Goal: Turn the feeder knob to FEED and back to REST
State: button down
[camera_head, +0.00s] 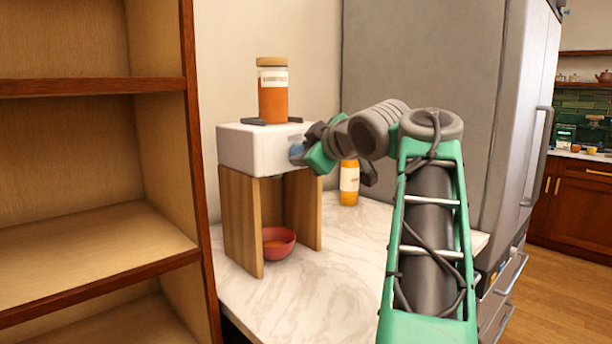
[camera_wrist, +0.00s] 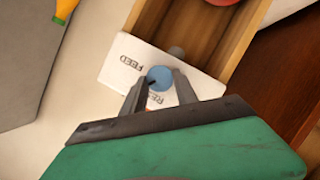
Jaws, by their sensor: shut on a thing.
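The feeder (camera_head: 240,147) is a white box on two wooden legs on the counter. Its blue knob (camera_wrist: 159,78) sits on the white front panel (camera_wrist: 120,75), with FEED and a partly covered REST printed beside it. The knob also shows in the head view (camera_head: 296,152), partly behind my gripper. My gripper (camera_wrist: 163,87) is shut on the knob, one finger on each side. A dark pointer mark on the knob lies close to the REST lettering. A red bowl (camera_head: 278,243) stands between the legs, with a little orange stuff in it.
A jar of orange contents (camera_head: 272,92) stands on top of the feeder. An orange bottle (camera_head: 349,184) stands on the counter behind my arm. A wooden shelf unit (camera_head: 95,150) is close on the left and a grey fridge (camera_head: 430,60) on the right. The front counter (camera_head: 310,300) is clear.

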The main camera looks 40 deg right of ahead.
jog(key=n+b, duration=0.1)
jog(key=b, duration=0.2)
jog(key=n+t+h+b, duration=0.1)
jog(key=n+b, duration=0.1)
jog(key=b, duration=0.1)
jog(key=n+t+h+b, duration=0.1)
jog(key=n+b, duration=0.1)
jog(key=b, duration=0.2)
jog(key=shift+a+f, duration=0.2)
jog(key=shift+f, duration=0.15)
jog(key=shift+r+n, duration=0.1)
jog(key=shift+n, duration=0.2)
jog(key=c, duration=0.9)
grip_release()
jog(key=shift+c, duration=0.2)
